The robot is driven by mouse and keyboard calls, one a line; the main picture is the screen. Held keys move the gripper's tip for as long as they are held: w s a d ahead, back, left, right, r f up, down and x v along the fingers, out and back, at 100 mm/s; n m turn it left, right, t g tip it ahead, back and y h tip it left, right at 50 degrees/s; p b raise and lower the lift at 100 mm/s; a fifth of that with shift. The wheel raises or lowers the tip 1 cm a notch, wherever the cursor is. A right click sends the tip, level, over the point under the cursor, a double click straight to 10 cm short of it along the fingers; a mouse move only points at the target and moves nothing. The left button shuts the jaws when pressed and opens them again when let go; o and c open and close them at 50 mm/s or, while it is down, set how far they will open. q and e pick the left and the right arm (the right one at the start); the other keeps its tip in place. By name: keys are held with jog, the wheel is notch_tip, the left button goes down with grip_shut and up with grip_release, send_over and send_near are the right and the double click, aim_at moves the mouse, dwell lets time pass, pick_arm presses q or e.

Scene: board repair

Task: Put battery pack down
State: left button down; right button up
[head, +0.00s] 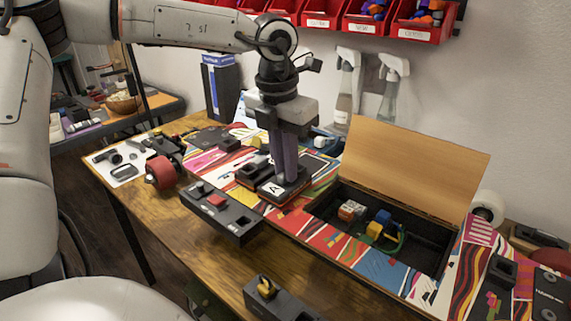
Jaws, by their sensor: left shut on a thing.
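My left gripper (284,180) points straight down in the middle of the head view, over the colourful striped board. It is shut on a dark block with a white "A" label, which I take to be the battery pack (292,193). The pack is low at the board's front edge; I cannot tell whether it touches the board. The fingers hide part of its top. My right gripper is not in view.
A black unit with a red button (217,202) lies just left of the pack. An open wooden-lidded box (418,185) with coloured parts is to the right. A black block with a yellow piece (280,305) sits at the front. Bare wood (165,220) is clear at front left.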

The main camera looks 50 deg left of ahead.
aim_at(281, 176)
pick_arm(q)
jog(key=c, duration=1.8)
grip_release()
jog(key=shift+o, duration=0.2)
notch_tip(281, 176, up, 12)
jog(key=s+p, duration=0.1)
jog(key=shift+s, duration=0.25)
